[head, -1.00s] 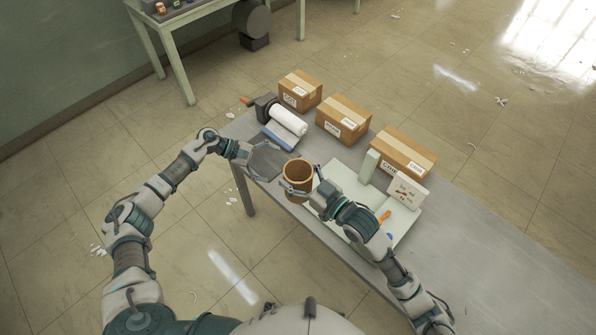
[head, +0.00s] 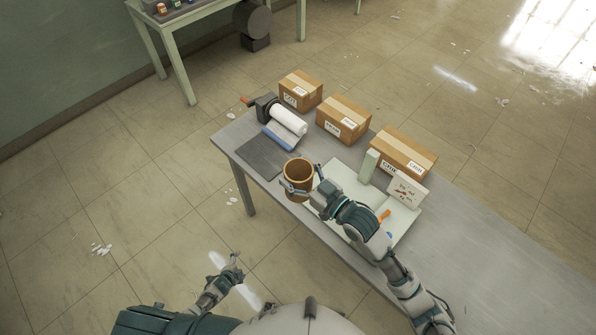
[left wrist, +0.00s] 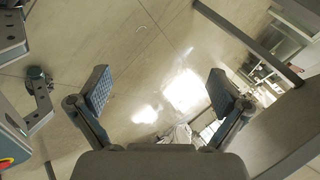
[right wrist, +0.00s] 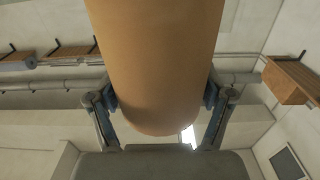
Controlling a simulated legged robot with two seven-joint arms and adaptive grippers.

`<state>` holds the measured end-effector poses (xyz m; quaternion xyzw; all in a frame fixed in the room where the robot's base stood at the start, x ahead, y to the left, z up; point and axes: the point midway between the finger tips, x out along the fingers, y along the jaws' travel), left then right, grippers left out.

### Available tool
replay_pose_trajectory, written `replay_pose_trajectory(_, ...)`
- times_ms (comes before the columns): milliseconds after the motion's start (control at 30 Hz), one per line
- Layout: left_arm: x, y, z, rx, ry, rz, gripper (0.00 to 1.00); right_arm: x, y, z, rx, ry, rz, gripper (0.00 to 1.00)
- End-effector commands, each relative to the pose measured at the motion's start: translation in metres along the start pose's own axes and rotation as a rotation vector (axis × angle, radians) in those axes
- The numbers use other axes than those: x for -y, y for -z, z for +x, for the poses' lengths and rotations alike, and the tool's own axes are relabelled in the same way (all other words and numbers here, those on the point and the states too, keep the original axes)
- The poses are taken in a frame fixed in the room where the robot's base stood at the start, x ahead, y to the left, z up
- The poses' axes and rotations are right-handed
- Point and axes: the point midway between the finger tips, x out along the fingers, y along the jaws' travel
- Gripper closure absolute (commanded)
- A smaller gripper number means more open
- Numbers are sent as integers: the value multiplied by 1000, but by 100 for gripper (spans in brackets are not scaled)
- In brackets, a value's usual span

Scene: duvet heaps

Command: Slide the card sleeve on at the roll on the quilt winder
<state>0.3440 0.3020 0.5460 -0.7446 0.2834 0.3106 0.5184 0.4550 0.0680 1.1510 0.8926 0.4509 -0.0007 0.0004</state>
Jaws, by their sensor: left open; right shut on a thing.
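The card sleeve (head: 298,180) is a brown open-ended tube near the table's front edge in the head view. My right gripper (head: 300,193) is shut on it; in the right wrist view the fingers press both sides of the sleeve (right wrist: 157,60). The white roll (head: 289,120) sits on the quilt winder (head: 265,107), which has a dark body and an orange handle, at the far left end of the table. My left gripper (head: 235,262) is low, off the table's front; the left wrist view shows its fingers (left wrist: 160,98) wide apart and empty.
Several cardboard boxes stand along the table's back edge, the nearest to the winder (head: 300,91) close behind the roll. A dark mat (head: 262,157) lies flat and clear. A pale board (head: 345,190) with a sign card (head: 408,190) lies under my right arm.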

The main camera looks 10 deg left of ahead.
Motion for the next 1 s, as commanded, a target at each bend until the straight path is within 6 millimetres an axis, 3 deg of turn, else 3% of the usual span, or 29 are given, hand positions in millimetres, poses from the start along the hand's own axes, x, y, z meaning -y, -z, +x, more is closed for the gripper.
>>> replay_pose_trajectory(33, -32, -5, -6, 38, -44, -100, 0, 0, 0, 0, 0, 0, 0, 55)
replay_pose_trajectory(300, -182, -25, -56, 284, -234, -630, 0, -1, 0, -1, -1, 0, 0, 55)
replay_pose_trajectory(500, -265, -26, -98, 448, -325, -904, 0, -1, 0, 0, 0, 0, 0, 55)
replay_pose_trajectory(700, -302, -24, -121, 535, -363, -1029, 0, -1, 0, 1, 0, 0, 1, 55)
replay_pose_trajectory(1000, -307, -23, -125, 549, -368, -1047, 0, -1, 0, 0, 0, 0, 0, 55)
